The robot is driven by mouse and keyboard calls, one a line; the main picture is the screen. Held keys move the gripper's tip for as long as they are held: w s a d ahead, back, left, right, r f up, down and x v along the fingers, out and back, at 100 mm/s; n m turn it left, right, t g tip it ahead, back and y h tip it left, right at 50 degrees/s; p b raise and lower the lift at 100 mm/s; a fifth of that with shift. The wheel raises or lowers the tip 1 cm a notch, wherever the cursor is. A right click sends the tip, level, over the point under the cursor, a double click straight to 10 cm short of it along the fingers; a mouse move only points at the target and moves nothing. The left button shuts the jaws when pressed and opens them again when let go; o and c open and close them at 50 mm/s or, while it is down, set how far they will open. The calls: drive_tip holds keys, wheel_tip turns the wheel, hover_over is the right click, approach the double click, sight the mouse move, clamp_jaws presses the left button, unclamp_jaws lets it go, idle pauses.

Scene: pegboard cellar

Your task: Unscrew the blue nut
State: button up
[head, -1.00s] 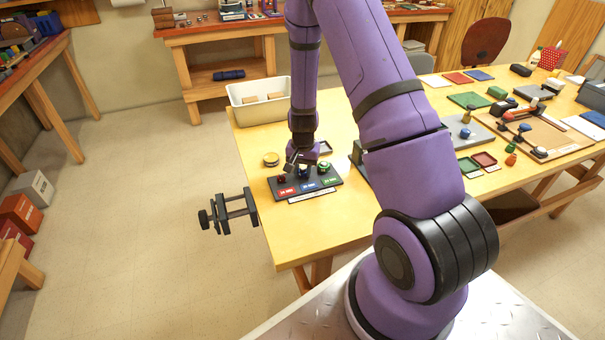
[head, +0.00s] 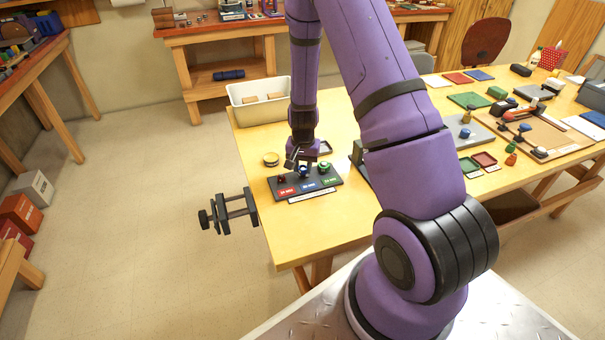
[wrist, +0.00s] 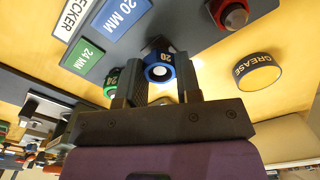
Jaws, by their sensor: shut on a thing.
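The blue nut (wrist: 158,68), marked 20, sits between the two fingers of my gripper (wrist: 157,85) in the wrist view, and the gripper is shut on it. In the head view my gripper (head: 301,165) points down over the middle of the dark nut board, and the blue nut (head: 303,172) shows just below it. The dark board (head: 330,188) carries red, blue and green labels. The red nut (wrist: 233,14) and the green nut (wrist: 111,80) stand on either side. Whether the blue nut is still on its stud is hidden.
A round grease tin (wrist: 259,70) stands beside the board. A cream bin (head: 240,110) is at the table's back left corner. A black vise (head: 228,212) hangs off the left edge.

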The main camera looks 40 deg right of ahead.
drive_tip(key=shift+r, duration=0.1)
drive_tip(key=shift+r, duration=2.2)
